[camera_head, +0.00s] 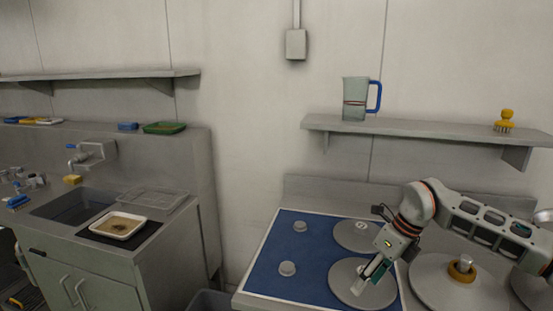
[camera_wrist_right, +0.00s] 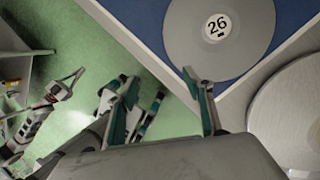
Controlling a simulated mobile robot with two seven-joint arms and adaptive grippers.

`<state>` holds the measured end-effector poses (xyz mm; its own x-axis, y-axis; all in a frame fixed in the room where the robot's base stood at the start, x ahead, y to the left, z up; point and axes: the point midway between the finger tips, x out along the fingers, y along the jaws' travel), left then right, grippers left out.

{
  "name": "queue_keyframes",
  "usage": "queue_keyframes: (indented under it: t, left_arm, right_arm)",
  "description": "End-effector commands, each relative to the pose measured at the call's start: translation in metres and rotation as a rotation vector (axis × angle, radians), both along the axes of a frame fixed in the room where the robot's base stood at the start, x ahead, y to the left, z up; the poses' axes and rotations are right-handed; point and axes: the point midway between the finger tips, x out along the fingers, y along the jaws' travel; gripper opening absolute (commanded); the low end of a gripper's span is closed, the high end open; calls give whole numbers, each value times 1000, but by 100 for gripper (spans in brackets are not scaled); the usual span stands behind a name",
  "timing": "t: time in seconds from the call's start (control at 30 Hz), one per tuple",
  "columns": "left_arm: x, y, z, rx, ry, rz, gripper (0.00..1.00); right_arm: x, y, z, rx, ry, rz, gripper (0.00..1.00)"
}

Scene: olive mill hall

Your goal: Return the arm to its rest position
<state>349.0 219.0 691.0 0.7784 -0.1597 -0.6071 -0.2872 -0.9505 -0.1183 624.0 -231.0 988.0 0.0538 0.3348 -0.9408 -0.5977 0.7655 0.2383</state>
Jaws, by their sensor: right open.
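My right arm comes in from the right over the blue-topped table. Its gripper (camera_head: 372,272) points down near a grey disc (camera_head: 345,283) at the table's front. In the right wrist view the two fingers of my right gripper (camera_wrist_right: 160,88) are spread apart with nothing between them. My left gripper does not show in the head view. Part of what looks like my left arm (camera_wrist_right: 45,108) shows at the left of the wrist view, its jaws unclear.
Another grey disc (camera_head: 357,236) lies behind on the blue mat (camera_head: 272,261), with two small grey knobs. A larger disc with an orange ring (camera_head: 460,286) stands right. A wall shelf (camera_head: 430,128) holds a blue-handled jug (camera_head: 356,98). The sink counter (camera_head: 150,231) is left.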

Motion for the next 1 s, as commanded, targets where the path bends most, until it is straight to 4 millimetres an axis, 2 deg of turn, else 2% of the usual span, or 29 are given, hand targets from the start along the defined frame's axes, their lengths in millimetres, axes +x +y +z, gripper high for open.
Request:
queue_keyframes:
  t: [0.03,0.17,0.2,0.3,0.4,0.5,0.63,0.77,0.87,0.97,1.0]
  left_arm:
    - [2,0,1,-1,-4,0,0]
    - [12,0,7,-1,-22,1,0]
    - [14,0,8,0,-24,1,0]
    - [13,0,7,-1,-23,1,0]
    - [12,0,6,-1,-21,1,0]
    - [12,0,6,-1,-20,1,0]
    - [9,0,5,1,-16,0,0]
    - [7,1,3,2,-12,-1,0]
    - [6,2,3,5,-10,-3,0]
    - [6,2,3,6,-11,-5,0]
    - [6,2,3,6,-11,-6,0]
  right_arm:
    - [-11,24,-12,63,21,20,51]
    - [-43,95,-31,283,75,51,51]
    - [-54,119,-35,366,99,52,51]
    - [-81,174,-33,585,155,25,51]
    - [-102,217,-22,802,220,-44,51]
    - [-114,246,-7,1008,289,-151,51]
    - [-117,261,11,1255,387,-348,51]
    - [-106,252,15,1467,485,-604,51]
    - [-96,231,4,1597,562,-838,51]
    - [-89,201,-22,1694,638,-1100,51]
    - [-89,187,-37,1722,669,-1212,51]
